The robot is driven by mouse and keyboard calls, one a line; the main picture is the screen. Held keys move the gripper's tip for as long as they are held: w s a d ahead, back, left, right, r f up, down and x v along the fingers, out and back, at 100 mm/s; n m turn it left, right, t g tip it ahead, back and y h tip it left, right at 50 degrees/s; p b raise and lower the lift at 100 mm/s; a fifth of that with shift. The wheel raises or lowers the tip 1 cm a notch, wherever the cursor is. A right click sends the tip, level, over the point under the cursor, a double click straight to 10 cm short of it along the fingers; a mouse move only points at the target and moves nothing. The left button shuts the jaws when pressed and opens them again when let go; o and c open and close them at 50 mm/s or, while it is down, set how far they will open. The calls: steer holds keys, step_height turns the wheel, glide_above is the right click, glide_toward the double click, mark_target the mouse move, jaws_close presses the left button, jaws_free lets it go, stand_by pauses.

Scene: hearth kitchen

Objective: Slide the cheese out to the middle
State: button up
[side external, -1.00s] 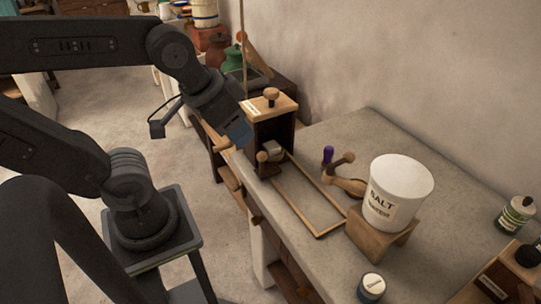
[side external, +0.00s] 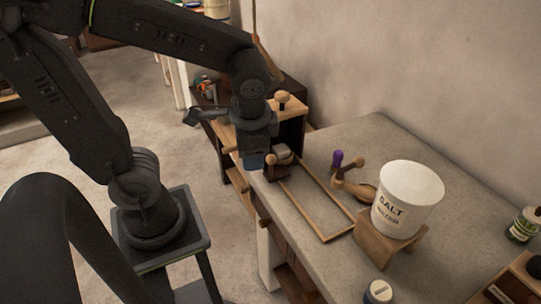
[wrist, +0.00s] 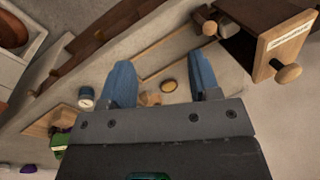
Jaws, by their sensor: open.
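A dark wooden box with a pale top and knob (side external: 288,112) stands at the table's back end; it also shows in the wrist view (wrist: 255,45). A pale block, probably the cheese (side external: 284,151), sits at its mouth, with a small brown block and round wooden knob (side external: 270,160) beside it. In the wrist view the knob (wrist: 209,28) lies beyond my right fingertip, apart from it. My gripper (wrist: 160,75) is open and empty, its blue fingers spread. In the side view it hangs just left of the knob (side external: 253,162). Any contact there cannot be told.
A thin wooden frame (side external: 339,238) lies flat, running forward from the box. The wall is at right.

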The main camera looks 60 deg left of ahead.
steer(key=w+f+m+t+y, duration=0.1)
steer(key=w+f+m+y, duration=0.1)
steer(key=f+m+y, duration=0.3)
steer(key=w+f+m+y, duration=0.3)
steer(key=f+m+y, duration=0.1)
steer(key=f+y, duration=0.1)
steer(key=w+f+m+t+y, duration=0.1)
steer(key=w+f+m+y, duration=0.2)
steer(key=f+m+y, duration=0.1)
steer(key=shift+d+f+m+t+y, duration=0.2)
steer(key=shift+f+m+t+y, duration=0.15)
steer(key=shift+f+m, duration=0.4)
steer(key=a, duration=0.4)
steer(key=w+a, duration=0.1)
steer(key=a, duration=0.4)
steer(key=w+a, duration=0.1)
steer(key=a, duration=0.3)
steer(key=shift+w+a, duration=0.2)
steer(key=shift+w, duration=0.05)
jaws_close()
